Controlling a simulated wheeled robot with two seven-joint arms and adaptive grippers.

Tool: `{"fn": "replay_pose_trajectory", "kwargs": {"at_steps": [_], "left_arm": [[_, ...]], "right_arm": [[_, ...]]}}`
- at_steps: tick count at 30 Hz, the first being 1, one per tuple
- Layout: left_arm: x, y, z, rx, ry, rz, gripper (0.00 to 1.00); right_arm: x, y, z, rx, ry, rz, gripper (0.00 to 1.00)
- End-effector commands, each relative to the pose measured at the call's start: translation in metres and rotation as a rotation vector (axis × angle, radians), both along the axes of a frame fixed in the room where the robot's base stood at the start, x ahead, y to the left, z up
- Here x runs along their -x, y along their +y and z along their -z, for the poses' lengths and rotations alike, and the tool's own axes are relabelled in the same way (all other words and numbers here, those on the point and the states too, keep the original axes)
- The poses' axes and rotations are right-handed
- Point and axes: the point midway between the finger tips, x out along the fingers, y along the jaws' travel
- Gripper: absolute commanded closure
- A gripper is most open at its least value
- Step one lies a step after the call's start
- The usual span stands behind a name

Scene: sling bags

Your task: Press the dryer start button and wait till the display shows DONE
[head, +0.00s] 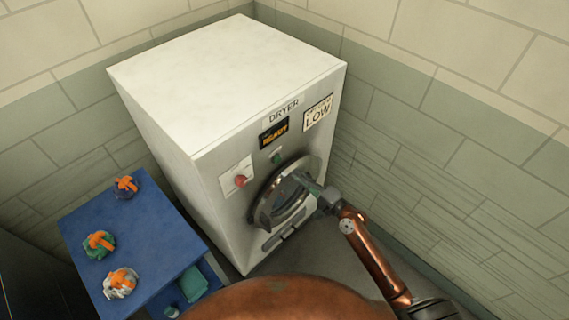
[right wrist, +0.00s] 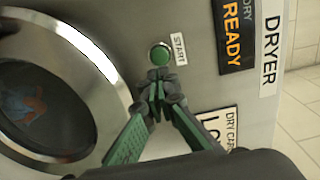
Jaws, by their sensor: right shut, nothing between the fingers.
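The white dryer (head: 225,65) stands in the corner, its round door (head: 285,195) closed. Its display (head: 274,132) reads READY, also in the right wrist view (right wrist: 234,30). The green start button (right wrist: 160,54), labelled START, sits above the door and shows small in the head view (head: 276,157). My right gripper (right wrist: 158,80) is shut and empty, its tips close to the button; I cannot tell whether they touch it. In the head view my right gripper (head: 308,183) is in front of the door. My left gripper is not in view.
A blue table (head: 160,230) at the left holds three bundles with orange straps, with teal things on a shelf below. A red knob (head: 240,180) is left of the door. Tiled walls stand behind.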

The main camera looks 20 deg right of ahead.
Motion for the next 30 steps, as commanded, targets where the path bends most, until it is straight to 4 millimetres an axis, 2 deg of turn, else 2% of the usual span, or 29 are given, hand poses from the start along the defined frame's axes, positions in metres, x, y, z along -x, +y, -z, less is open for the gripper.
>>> {"fn": "replay_pose_trajectory", "kwargs": {"at_steps": [1, 6, 12, 26, 30], "left_arm": [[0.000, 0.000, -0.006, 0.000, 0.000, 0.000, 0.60], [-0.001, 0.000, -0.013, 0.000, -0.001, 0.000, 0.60], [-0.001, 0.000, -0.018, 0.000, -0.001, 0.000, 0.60], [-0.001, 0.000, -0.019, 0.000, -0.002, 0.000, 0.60], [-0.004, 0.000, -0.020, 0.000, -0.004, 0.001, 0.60]], "right_arm": [[-0.011, 0.007, -0.004, -0.002, -0.001, -0.001, 1.00], [-0.038, 0.023, -0.002, -0.002, 0.000, -0.001, 1.00], [-0.059, 0.034, -0.001, 0.000, 0.000, 0.000, 1.00], [-0.065, 0.038, 0.001, 0.000, 0.001, 0.000, 1.00], [-0.065, 0.031, 0.000, 0.000, 0.001, 0.013, 1.00]]}}
